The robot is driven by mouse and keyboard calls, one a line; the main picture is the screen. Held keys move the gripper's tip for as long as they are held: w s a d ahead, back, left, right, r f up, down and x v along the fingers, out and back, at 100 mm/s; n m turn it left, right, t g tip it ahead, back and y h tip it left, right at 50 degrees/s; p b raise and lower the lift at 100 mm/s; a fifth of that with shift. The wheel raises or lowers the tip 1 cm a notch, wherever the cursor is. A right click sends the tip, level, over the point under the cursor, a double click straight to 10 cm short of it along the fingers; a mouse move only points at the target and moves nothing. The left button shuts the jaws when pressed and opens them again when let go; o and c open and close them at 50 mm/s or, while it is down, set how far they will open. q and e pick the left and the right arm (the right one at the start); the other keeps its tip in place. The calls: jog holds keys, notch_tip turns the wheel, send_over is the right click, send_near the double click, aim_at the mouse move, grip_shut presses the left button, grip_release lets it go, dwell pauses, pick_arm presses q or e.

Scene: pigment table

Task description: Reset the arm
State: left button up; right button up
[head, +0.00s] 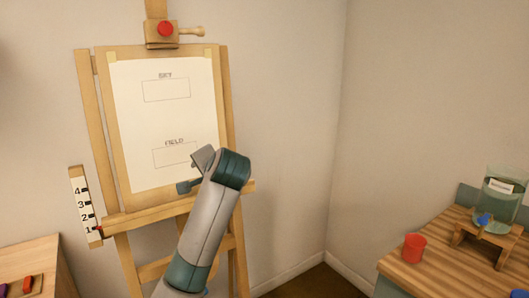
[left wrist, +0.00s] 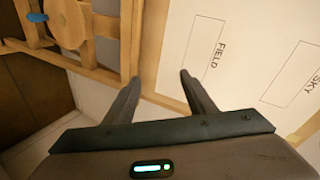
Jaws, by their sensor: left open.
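My left gripper (head: 190,174) is in front of the lower part of the paper on the easel, just below and right of the FIELD box. It is open, and nothing shows between its fingers in the left wrist view (left wrist: 160,82). The white paper (head: 135,120) has two empty outlined boxes, SKY above and FIELD below; it also shows in the left wrist view (left wrist: 245,60). The wooden easel (head: 88,110) stands upright behind my arm. My right gripper is in neither view.
A numbered scale (head: 81,195) has a red pointer near 1. A red knob (head: 165,29) tops the easel. At right, a wooden table (head: 400,265) holds a red cup (head: 413,247) and a glass jar (head: 503,190) on a stand. Another table (head: 30,256) is at lower left.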

pick_arm(q)
jog(key=s+a+f+n+g+h, duration=0.1)
jog(key=s+f, duration=0.6)
jog(key=f, duration=0.4)
jog(key=s+a+f+n+g+h, duration=0.15)
jog(key=s+f, duration=0.45)
jog(key=f, duration=0.6)
jog(key=s+a+f+g+h, duration=0.1)
jog(key=s+f+g, duration=0.1)
jog(key=s+f, duration=0.7)
jog(key=s+a+f+n+g+h, duration=0.1)
jog(key=s+f, duration=0.4)
jog(key=s, duration=0.6)
jog(key=s+a+f+n+g+h, duration=0.15)
jog(key=s+f, duration=0.35)
jog(key=s, duration=0.6)
jog(key=s+f+n+g, duration=0.1)
jog(key=s+f, duration=0.3)
jog(key=s, duration=0.7)
jog(key=s+d+x, duration=0.1)
jog(key=s+x, duration=0.1)
jog(key=x, duration=1)
jog(key=s+d+f+x, duration=0.1)
jog(key=x, duration=1.1)
jog(key=s+f, duration=0.5)
jog(key=f, duration=0.3)
jog(key=s+f+t+h, duration=0.1)
jog(key=s+f, duration=0.3)
jog(key=f, duration=0.5)
jog(key=shift+s, duration=0.35)
